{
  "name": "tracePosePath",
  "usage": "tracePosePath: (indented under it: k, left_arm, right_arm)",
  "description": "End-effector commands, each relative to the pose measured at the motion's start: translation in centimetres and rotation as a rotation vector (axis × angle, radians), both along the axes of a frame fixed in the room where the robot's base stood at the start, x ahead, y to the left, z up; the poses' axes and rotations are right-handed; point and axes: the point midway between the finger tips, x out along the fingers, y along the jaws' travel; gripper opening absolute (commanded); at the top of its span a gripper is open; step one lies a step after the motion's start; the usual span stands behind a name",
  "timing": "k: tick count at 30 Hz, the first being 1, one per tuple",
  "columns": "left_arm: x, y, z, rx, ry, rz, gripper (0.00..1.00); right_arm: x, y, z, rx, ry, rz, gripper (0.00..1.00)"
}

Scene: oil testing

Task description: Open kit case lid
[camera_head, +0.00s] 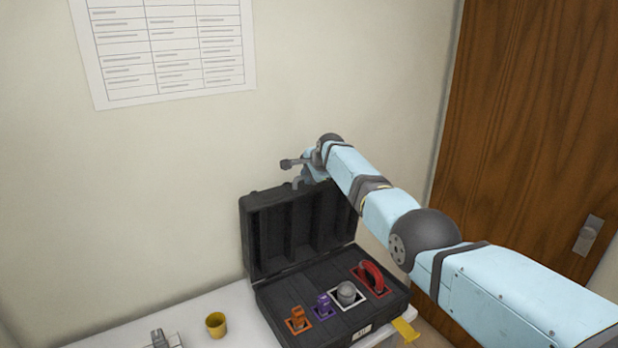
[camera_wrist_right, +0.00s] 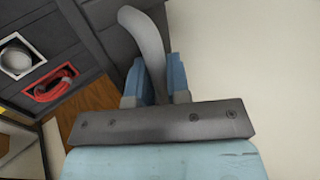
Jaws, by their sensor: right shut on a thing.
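The black kit case (camera_head: 330,335) stands on a white table. Its ribbed lid (camera_head: 283,232) is swung up, nearly upright at the back near the wall. My right gripper (camera_head: 299,183) is at the lid's upper edge, shut on the lid; the exact contact is hard to see. In the right wrist view, the blue fingers of my right gripper (camera_wrist_right: 157,80) are close together, with a grey curved piece between them. Part of the dark case (camera_wrist_right: 75,30) shows at upper left there. My left gripper is not in view.
A yellow cup (camera_head: 216,325) stands left of the case. A wooden door (camera_head: 530,110) is at right.

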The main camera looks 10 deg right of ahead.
Motion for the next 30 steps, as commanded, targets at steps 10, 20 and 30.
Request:
tracePosePath:
  k: [10, 20, 30]
  left_arm:
    - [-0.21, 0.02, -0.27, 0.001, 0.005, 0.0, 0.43]
    - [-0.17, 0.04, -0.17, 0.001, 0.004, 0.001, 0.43]
    - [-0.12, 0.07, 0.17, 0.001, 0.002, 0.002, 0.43]
  right_arm:
    - [-0.06, 0.02, -0.34, -0.004, 0.004, 0.003, 0.0]
    - [-0.05, -0.01, -0.32, -0.003, 0.003, 0.002, 0.41]
    - [-0.19, -0.1, 0.03, -0.001, 0.003, 0.001, 0.41]
